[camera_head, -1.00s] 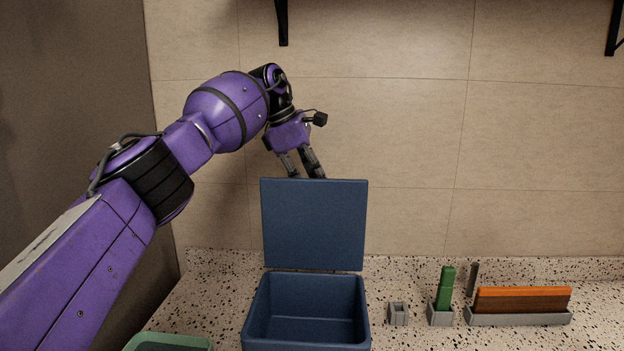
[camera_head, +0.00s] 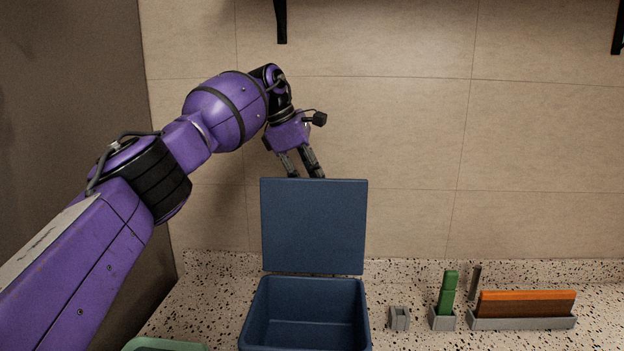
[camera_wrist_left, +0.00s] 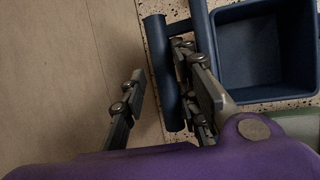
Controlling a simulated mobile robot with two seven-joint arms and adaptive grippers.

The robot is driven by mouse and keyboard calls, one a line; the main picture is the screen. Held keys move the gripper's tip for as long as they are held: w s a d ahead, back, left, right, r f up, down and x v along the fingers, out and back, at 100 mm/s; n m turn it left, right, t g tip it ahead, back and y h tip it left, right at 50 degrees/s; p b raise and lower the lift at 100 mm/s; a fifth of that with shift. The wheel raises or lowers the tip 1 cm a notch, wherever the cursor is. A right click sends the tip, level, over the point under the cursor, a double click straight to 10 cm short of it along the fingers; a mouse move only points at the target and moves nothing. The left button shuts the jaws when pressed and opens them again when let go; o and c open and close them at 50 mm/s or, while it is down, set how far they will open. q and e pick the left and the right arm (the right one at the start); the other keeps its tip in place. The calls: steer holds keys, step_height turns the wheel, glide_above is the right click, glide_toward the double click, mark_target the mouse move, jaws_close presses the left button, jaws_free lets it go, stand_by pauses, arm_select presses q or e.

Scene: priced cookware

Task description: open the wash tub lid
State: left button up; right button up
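The wash tub (camera_head: 306,318) is a dark blue open box on the speckled counter, and its inside shows empty. Its blue lid (camera_head: 313,226) stands upright at the tub's back edge. My left gripper (camera_head: 308,172) is behind the lid's top edge, with its fingertips hidden by the lid. The tub also shows there (camera_wrist_left: 265,50). My right gripper is out of view.
On the counter right of the tub are a small grey holder (camera_head: 399,318), a green-handled item in a grey block (camera_head: 448,293), and an orange-and-brown board set in a grey rack (camera_head: 522,322). A green container (camera_head: 165,345) is at the lower left. A tiled wall rises behind.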

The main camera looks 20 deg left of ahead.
arm_select(q)
steer(key=shift+w+a+f, duration=0.1)
steer(key=shift+a+f, duration=0.2)
steer(key=shift+f, duration=0.55)
steer(key=v, duration=0.5)
steer(key=w+v, duration=0.1)
steer(key=v, duration=0.1)
steer(key=shift+d+r, duration=0.25)
steer(key=shift+r, duration=0.2)
steer(key=s+v, duration=0.1)
steer(key=v, duration=0.5)
steer(key=shift+d+f, duration=0.15)
steer(key=shift+f, duration=0.05)
